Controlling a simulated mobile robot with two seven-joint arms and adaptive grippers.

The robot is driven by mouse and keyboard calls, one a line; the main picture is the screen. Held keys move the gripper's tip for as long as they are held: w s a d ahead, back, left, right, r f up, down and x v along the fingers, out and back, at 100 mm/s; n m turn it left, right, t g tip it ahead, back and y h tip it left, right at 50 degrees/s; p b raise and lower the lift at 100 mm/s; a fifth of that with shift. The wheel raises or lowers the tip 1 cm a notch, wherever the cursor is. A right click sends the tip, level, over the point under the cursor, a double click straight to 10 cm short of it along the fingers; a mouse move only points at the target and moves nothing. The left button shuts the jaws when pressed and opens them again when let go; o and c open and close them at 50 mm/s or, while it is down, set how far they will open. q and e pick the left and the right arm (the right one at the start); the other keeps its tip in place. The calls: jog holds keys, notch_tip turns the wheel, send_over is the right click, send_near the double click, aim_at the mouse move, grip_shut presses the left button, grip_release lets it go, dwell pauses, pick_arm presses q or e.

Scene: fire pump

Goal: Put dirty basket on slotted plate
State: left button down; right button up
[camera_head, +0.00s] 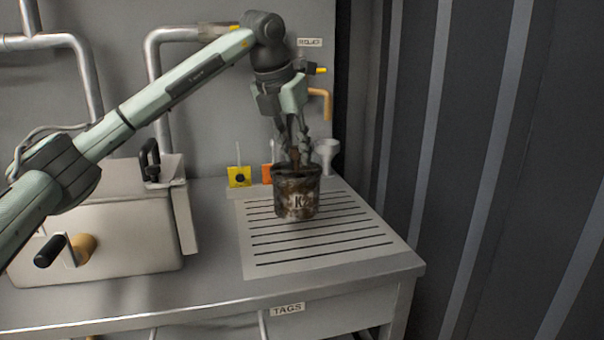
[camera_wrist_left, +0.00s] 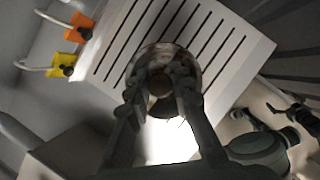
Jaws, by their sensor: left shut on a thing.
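The dirty basket (camera_head: 296,198) is a brown, stained round can with a pale "K" mark. It is upright over the slotted plate (camera_head: 370,238), a pale panel with dark slots set in the counter. I cannot tell if its bottom touches the plate. My left gripper (camera_head: 297,158) points down at the basket's top and is shut on its middle part. In the left wrist view the fingers (camera_wrist_left: 160,80) close over the basket's centre, its round rim (camera_wrist_left: 150,50) shows beyond them, and the slotted plate (camera_wrist_left: 245,48) lies behind.
A metal box with a black-handled crank (camera_head: 50,250) stands on the counter at left. Pipes run along the wall. A dark ribbed wall (camera_head: 490,170) bounds the right side.

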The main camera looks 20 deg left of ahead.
aim_at(301, 170)
pick_arm(q)
jog(key=shift+d+f, duration=0.4)
jog(key=shift+d, duration=0.15)
notch_tip(301, 170, down, 4)
jog(key=shift+r, duration=0.1)
pick_arm(e)
jog(key=shift+f, duration=0.5)
jog(key=shift+s+f, duration=0.1)
pick_arm(q)
jog(key=c, duration=1.6)
grip_release()
jog(key=shift+o, duration=1.3)
pick_arm(e)
jog(key=shift+w+a+r, duration=0.1)
jog(key=shift+w+r, duration=0.1)
jog(key=shift+r, duration=0.25)
